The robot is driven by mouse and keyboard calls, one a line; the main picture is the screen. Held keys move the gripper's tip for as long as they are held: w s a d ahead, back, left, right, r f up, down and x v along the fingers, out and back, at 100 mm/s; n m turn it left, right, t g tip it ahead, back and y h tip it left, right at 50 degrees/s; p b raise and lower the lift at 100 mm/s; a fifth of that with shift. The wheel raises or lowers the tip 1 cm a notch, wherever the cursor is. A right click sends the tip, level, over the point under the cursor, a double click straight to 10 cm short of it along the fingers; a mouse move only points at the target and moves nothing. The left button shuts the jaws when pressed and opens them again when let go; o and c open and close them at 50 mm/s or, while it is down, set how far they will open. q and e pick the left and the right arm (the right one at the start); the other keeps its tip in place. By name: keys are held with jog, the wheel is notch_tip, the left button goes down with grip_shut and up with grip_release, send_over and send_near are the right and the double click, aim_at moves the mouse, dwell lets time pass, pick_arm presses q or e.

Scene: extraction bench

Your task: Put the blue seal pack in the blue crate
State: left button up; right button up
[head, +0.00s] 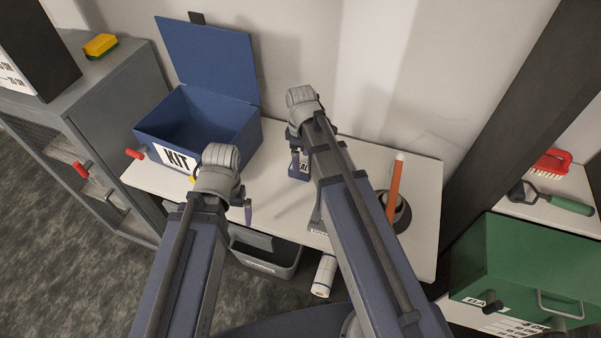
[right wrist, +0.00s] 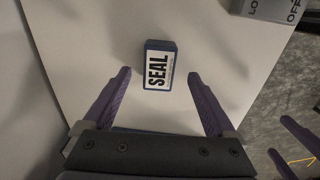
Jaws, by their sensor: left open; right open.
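The blue seal pack (right wrist: 150,46) lies on the white bench with its white SEAL label up, ahead of my right gripper's fingertips in the right wrist view. In the head view only a small part of it shows, by the right gripper (head: 300,168). The right gripper (right wrist: 158,78) is open with nothing between its fingers. The blue crate (head: 213,108) with a KIT label stands at the bench's back left, its lid raised. My left gripper (head: 246,208) is open in front of the crate, largely hidden by its own wrist; its fingers also show at the right wrist view's lower right edge.
A grey labelled block (right wrist: 268,8) lies near the pack. An orange rod (head: 395,188) stands at a dark round object (head: 402,215) on the bench's right. A grey bin (head: 280,262) and a white roll (head: 324,275) are below. The bench (head: 275,200) is clear between the grippers.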

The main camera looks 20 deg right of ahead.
aim_at(301, 167)
notch_tip(301, 167, down, 4)
jog(key=b, duration=0.3)
jog(key=shift+w+f+b, duration=0.15)
jog(key=shift+f+b, duration=0.1)
jog(key=shift+b, duration=0.15)
jog(key=shift+r, duration=0.1)
grip_shut()
